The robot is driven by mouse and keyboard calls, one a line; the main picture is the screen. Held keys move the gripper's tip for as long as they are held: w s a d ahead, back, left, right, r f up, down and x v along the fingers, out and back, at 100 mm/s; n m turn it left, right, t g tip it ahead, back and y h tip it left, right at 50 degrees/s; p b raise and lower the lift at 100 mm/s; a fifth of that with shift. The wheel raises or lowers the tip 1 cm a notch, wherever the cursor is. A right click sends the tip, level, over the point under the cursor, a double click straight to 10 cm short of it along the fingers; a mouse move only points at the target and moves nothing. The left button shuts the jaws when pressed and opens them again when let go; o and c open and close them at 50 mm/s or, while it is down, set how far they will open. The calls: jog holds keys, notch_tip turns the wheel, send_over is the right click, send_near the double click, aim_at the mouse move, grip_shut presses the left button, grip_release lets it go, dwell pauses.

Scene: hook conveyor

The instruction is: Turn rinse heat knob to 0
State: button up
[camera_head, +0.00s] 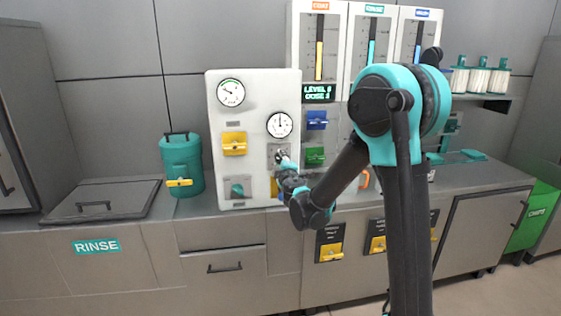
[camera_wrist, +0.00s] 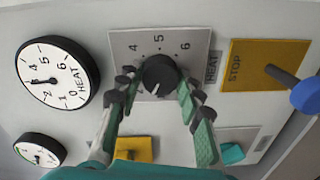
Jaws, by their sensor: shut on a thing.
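The heat knob (camera_wrist: 160,73) is round and black with a white pointer mark, on a grey plate (camera_wrist: 125,43) marked 4, 5 and 6 in the wrist view. Its pointer faces down in that view, away from those numbers; other marks are hidden. My gripper (camera_wrist: 158,88) has its two fingers on either side of the knob, shut on it. In the head view my gripper (camera_head: 285,162) reaches the knob's plate on the white panel (camera_head: 255,90). The HEAT gauge (camera_wrist: 58,77) beside it has its needle between 2 and 4.
A yellow STOP plate (camera_wrist: 250,65) with a blue-tipped lever (camera_wrist: 305,95) is right of the knob in the wrist view. A second gauge (camera_wrist: 40,148) is lower left. In the head view, a teal canister (camera_head: 182,160) stands left of the panel. The counter's left part holds a lid (camera_head: 100,200).

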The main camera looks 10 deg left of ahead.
jog(key=n, duration=0.7)
jog(key=shift+f+n, duration=0.1)
jog(key=shift+n, duration=3.7)
jog(key=o, duration=1.2)
jog(key=shift+c, duration=0.2)
jog(key=shift+s, duration=0.1)
jog(key=v, duration=1.1)
jog(key=shift+s+d, duration=0.2)
jog(key=shift+s, duration=0.15)
jog(key=shift+d, duration=0.1)
